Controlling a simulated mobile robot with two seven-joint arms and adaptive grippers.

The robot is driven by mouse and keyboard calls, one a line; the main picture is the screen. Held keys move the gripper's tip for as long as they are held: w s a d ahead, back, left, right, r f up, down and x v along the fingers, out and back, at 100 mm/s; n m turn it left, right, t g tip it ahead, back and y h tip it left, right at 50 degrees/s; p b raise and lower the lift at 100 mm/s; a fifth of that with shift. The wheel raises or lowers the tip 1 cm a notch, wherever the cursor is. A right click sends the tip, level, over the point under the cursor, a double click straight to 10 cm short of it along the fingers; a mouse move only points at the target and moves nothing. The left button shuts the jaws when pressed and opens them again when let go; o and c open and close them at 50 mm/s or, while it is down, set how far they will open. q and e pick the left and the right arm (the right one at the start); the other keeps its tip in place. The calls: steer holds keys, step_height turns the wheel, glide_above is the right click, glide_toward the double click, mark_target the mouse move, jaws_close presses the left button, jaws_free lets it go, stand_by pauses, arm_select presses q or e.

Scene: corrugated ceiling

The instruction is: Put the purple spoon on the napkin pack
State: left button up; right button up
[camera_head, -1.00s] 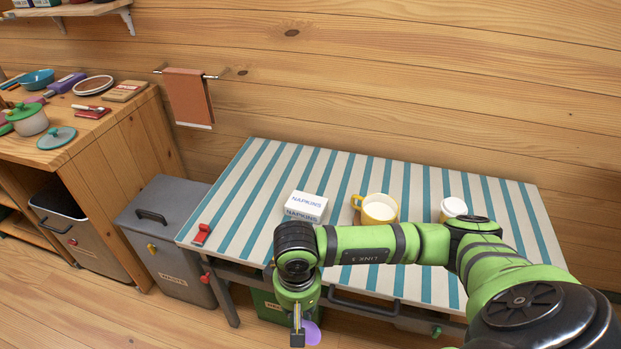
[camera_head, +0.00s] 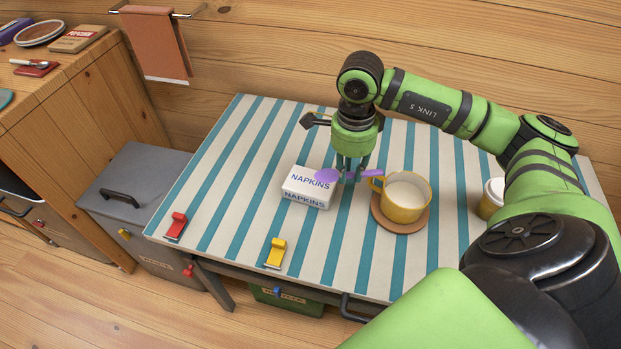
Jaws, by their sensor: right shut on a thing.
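The purple spoon (camera_head: 327,175) is in my right gripper (camera_head: 350,178), which is shut on its handle. The spoon lies roughly level, with its bowl to the left, over or at the right part of the napkin pack. I cannot tell whether it touches the pack. The napkin pack (camera_head: 298,187) is a white box marked NAPKINS on the striped table. My right gripper points down just right of the pack, between it and the yellow mug. My left gripper is not in view.
A yellow mug (camera_head: 408,199) stands on a brown coaster (camera_head: 377,214) close to the right of the gripper. A white-lidded cup (camera_head: 491,198) is farther right. Red (camera_head: 176,226) and yellow (camera_head: 276,252) clips sit at the front edge. The left part of the striped table (camera_head: 232,160) is clear.

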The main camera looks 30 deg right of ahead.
steer(key=shift+d+m, duration=0.65)
steer(key=shift+m, duration=0.45)
steer(key=m, duration=0.2)
steer(key=p, duration=0.1)
glide_above(308, 183)
step_height(308, 183, down, 6)
steer(key=shift+f, duration=0.15)
step_height(308, 183, down, 3)
steer(key=shift+f+p, duration=0.1)
steer(key=shift+p, duration=0.5)
steer(key=shift+f, duration=0.3)
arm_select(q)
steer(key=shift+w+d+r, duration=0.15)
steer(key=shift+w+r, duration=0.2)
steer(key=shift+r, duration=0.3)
arm_select(e)
steer(key=shift+f, duration=0.1)
